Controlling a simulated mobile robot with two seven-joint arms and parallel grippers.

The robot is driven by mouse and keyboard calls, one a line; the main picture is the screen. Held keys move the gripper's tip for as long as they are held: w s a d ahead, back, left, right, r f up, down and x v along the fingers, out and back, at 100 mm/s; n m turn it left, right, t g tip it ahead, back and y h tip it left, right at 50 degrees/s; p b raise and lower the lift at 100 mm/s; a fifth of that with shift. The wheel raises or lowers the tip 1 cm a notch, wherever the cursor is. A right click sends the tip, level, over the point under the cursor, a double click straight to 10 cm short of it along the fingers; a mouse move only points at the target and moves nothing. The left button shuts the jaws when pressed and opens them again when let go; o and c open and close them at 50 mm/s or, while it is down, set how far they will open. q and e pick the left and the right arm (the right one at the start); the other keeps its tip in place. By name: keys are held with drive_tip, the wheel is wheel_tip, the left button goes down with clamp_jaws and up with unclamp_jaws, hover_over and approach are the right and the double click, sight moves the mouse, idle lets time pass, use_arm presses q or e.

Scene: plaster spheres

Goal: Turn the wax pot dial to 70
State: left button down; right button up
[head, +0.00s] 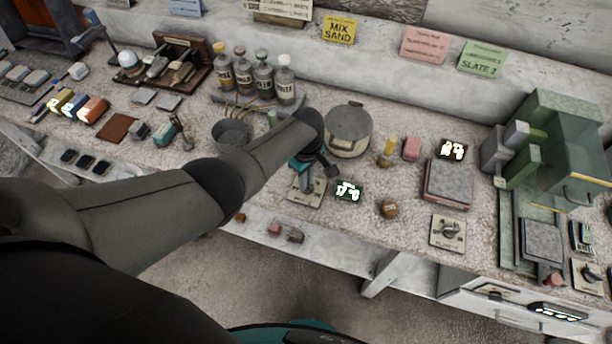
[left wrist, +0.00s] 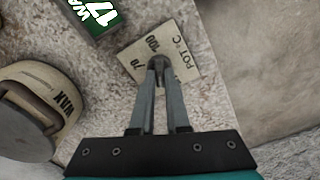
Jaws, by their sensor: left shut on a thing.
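The wax pot (head: 347,128) is a grey-lidded, cream round pot on the bench, and its side marked WAX shows at the left wrist view's left edge (left wrist: 70,100). Its dial plate (head: 306,194) lies in front of it. In the left wrist view the pale plate (left wrist: 187,72) reads POT °C, with marks 70 and 100 visible. My left gripper (left wrist: 159,68) is shut on the small dark dial knob (left wrist: 158,61). The fingers hide much of the knob, so I cannot tell where it points. My right gripper is not in view.
A green display (head: 348,190) beside the plate seems to show 17 in the left wrist view, where it is cut off. A brown-topped jar (head: 389,208) and another dial plate (head: 448,232) stand to the right. The bench's front edge is close to the pot dial.

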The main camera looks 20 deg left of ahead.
use_arm(q)
drive_tip(key=m, duration=0.4)
drive_tip(key=shift+d+m, duration=0.15)
drive_tip(key=shift+m, duration=0.15)
drive_tip(key=m, duration=0.5)
drive_tip(key=shift+m+p, duration=0.3)
drive_tip(key=m, duration=0.4)
drive_tip(key=shift+d+m, duration=0.15)
drive_tip(key=shift+m, duration=0.15)
drive_tip(key=m, duration=0.4)
drive_tip(key=shift+m, duration=0.4)
drive_tip(key=c, duration=0.9)
unclamp_jaws()
drive_tip(key=shift+r, duration=0.1)
